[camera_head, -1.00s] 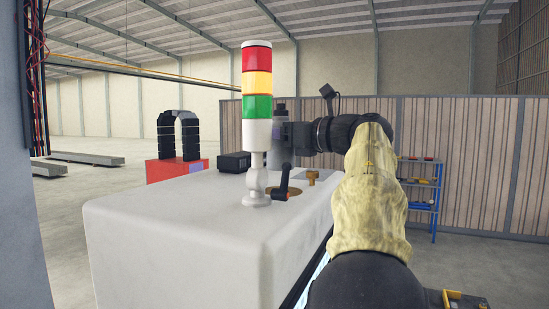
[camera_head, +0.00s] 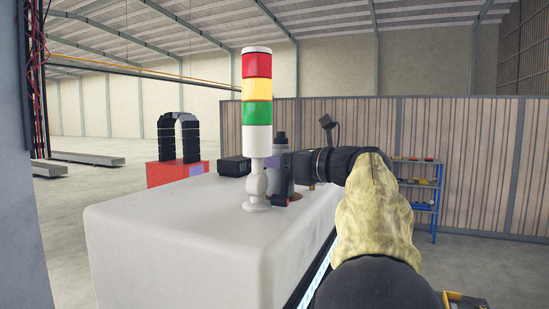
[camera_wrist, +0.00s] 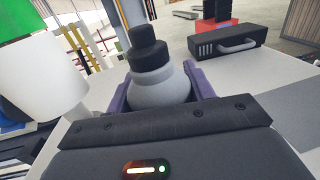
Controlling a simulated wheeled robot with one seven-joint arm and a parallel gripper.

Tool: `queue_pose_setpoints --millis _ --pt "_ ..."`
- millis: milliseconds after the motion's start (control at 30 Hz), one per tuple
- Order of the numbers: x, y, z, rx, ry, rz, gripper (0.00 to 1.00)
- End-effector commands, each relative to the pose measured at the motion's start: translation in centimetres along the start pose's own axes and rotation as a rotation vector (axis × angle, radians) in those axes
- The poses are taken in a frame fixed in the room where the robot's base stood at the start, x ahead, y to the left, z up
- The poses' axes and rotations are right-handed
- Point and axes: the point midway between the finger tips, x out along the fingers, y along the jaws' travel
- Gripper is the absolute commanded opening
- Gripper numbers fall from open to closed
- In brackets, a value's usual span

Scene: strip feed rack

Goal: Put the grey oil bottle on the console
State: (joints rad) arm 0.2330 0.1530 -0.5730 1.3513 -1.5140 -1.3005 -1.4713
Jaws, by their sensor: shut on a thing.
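The grey oil bottle (camera_wrist: 160,82), with a black cap, is held between the purple fingers of my gripper (camera_wrist: 158,92) in the wrist view. In the head view the bottle's top (camera_head: 280,143) shows just right of the signal tower. My gripper (camera_head: 278,172) is low over the far right part of the pale console (camera_head: 180,245), partly hidden behind the tower. The bottle's base is hidden, so I cannot tell whether it touches the console top.
The red, yellow and green signal tower (camera_head: 257,88) stands on the console close to my gripper. A black box with a handle (camera_wrist: 237,40) sits beyond the bottle. A red case (camera_head: 172,171) is behind. The console's near top is clear.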

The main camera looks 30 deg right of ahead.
Motion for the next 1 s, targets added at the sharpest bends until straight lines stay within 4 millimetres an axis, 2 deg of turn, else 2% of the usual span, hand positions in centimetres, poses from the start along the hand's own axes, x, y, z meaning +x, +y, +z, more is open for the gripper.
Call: queue_pose_setpoints --millis 367,400,500,900,1000 --pt "0.0 0.0 -0.2 -0.002 -0.003 0.0 0.14" --pt "0.0 0.0 -0.3 -0.001 -0.001 0.0 0.57" --pt "0.0 0.0 -0.2 -0.001 -0.001 0.0 0.75" --pt "0.0 0.0 0.2 -0.001 -0.001 0.0 0.75" --pt "-1.1 -0.1 -0.3 -0.003 -0.002 -0.003 0.75"
